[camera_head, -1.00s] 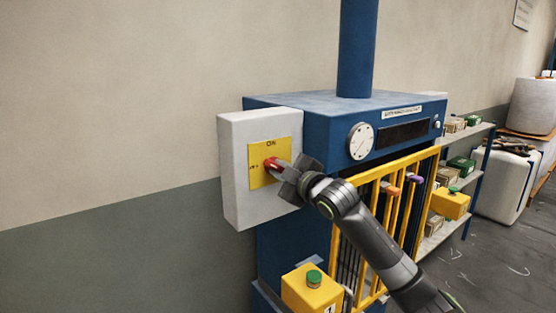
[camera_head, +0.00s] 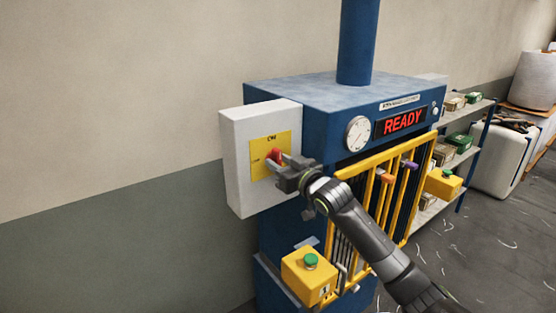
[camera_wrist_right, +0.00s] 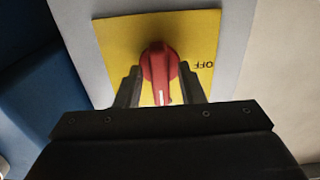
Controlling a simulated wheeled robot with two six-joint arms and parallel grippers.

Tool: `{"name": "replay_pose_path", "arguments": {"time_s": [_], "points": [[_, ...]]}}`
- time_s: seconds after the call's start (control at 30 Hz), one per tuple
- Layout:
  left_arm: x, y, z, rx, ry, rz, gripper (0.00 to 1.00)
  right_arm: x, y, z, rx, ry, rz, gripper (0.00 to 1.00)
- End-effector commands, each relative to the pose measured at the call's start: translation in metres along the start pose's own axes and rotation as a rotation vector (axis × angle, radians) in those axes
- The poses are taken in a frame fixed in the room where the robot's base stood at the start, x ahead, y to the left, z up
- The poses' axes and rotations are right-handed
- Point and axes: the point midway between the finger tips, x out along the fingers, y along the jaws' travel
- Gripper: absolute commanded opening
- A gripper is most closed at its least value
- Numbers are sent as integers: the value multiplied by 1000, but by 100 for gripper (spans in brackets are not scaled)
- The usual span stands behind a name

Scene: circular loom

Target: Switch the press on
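The press (camera_head: 290,150) is a blue machine with a display (camera_head: 402,123) lit in red letters reading READY. On its left side a light grey switch box (camera_head: 240,170) carries a yellow plate (camera_head: 262,168) with a red rotary knob (camera_head: 274,155). The knob's white mark points down there, away from the OFF label (camera_wrist_right: 204,65). In the head view my right gripper (camera_head: 281,162) reaches the knob from the right. My left gripper is out of view.
A yellow barred guard (camera_head: 385,200) covers the press front, with a round gauge (camera_head: 357,134) above. Yellow boxes with green buttons stand at the lower left (camera_head: 309,280) and right (camera_head: 443,184). Shelves (camera_head: 462,150) with small boxes stand behind at right.

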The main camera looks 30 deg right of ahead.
Motion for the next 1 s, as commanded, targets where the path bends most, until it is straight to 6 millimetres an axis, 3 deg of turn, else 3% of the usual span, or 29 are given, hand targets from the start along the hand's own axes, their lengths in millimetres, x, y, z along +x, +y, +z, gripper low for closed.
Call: {"name": "replay_pose_path", "arguments": {"time_s": [0.27,0.43,0.7,1.0], "points": [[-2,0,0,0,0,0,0,-2,1,1,-1,-4,1,38],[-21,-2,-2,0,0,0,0,-24,0,-3,-3,-6,0,38],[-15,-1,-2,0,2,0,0,-62,1,2,-6,-5,1,38],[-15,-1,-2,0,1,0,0,-70,0,2,-1,-4,1,38]]}}
